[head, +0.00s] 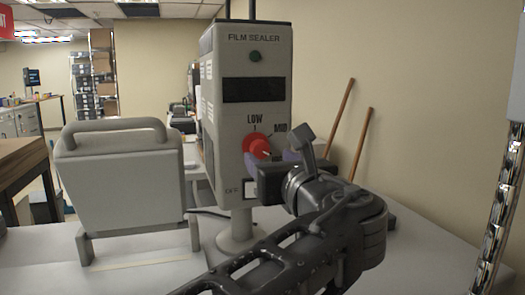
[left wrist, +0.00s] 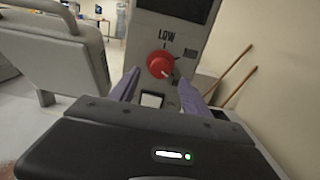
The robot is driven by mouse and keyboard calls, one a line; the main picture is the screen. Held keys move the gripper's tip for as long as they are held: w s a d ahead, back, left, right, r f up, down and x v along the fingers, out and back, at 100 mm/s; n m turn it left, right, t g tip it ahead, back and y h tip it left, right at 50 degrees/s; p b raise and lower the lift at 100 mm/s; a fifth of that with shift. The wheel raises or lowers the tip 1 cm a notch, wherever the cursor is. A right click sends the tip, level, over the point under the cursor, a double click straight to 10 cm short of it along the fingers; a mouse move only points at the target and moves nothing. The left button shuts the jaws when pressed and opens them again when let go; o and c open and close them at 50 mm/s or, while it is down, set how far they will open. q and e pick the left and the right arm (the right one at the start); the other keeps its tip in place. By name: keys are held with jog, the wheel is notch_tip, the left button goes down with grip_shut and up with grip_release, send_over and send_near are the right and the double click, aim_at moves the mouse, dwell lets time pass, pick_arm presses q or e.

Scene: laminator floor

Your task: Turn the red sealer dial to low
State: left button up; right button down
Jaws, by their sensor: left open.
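The film sealer (head: 222,105) is an upright grey box on a round foot, standing on the table. Its red dial (head: 255,143) sits on the front panel below a dark display, with LOW printed above and another mark to the upper right. In the left wrist view the red dial (left wrist: 160,65) has a pale pointer line aimed to the lower right, away from LOW. My left gripper (head: 280,160) is in front of the panel, just below and right of the dial. Its purple fingers (left wrist: 160,90) are apart, with the dial beyond them; I see no contact. My right gripper is not in view.
A grey handled machine (head: 125,180) stands left of the sealer on the light table (head: 140,272). A white switch (head: 250,189) marked OFF is below the dial. Two wooden handles (head: 341,120) lean at the wall behind. A shiny metal post (head: 500,220) is at far right.

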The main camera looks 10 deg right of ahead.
aim_at(261, 152)
pick_arm(q)
jog(key=w, duration=0.2)
jog(key=w+p, duration=0.1)
jog(key=w, duration=0.2)
jog(key=shift+w+a, duration=0.2)
jog(key=shift+w, duration=0.05)
grip_shut()
dwell(0.4)
